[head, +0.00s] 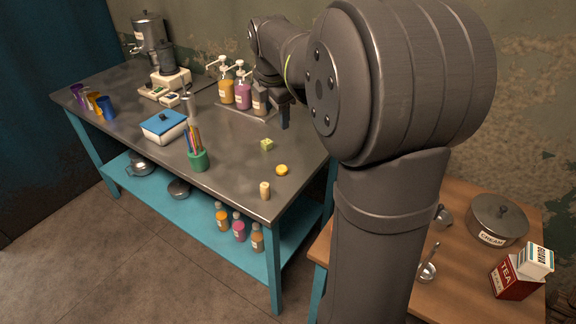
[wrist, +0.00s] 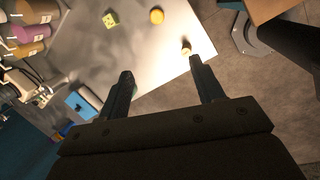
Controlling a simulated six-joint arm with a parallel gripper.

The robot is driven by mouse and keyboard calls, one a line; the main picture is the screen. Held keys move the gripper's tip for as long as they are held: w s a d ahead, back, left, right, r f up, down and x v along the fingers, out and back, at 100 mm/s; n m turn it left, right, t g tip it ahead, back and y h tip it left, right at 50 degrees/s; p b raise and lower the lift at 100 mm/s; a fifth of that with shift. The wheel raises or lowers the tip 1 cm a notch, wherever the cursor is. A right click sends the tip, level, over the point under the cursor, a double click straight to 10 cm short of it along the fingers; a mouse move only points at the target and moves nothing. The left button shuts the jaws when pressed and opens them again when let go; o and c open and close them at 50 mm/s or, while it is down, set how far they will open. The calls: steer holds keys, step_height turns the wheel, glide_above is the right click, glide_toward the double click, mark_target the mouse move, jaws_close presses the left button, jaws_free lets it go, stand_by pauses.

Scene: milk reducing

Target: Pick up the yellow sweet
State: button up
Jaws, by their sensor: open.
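The yellow sweet (head: 282,170) looks like a small round yellow piece lying on the grey table top, toward its right end. It also shows in the wrist view (wrist: 156,15), near the top edge, beyond my fingertips. My gripper (wrist: 160,68) is open, its two fingers apart with nothing between them. In the head view my gripper (head: 285,118) is partly hidden at the back of the table, beside the pump bottles. It is above the table and well apart from the sweet.
A yellow-green cube (head: 267,144) and a beige cork-like cylinder (head: 265,190) stand either side of the sweet. Pump bottles (head: 243,95) stand at the back. A green pencil cup (head: 198,160) and blue-lidded box (head: 163,126) are left. Bare table surrounds the sweet.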

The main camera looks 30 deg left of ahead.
steer(key=w+a+f+m+g+h, duration=0.1)
steer(key=w+a+f+m+g, duration=0.25)
steer(key=w+f+m, duration=0.55)
glide_above(282, 168)
steer(key=shift+m+t, duration=0.4)
steer(key=shift+t, duration=0.05)
steer(key=f, duration=1.1)
steer(key=shift+s+a+f, duration=0.1)
steer(key=shift+s+f, duration=0.2)
steer(key=shift+f, duration=0.1)
steer(key=f, duration=0.5)
steer(key=shift+w+f, duration=0.1)
steer(key=shift+w, duration=0.25)
steer(key=c, duration=1.1)
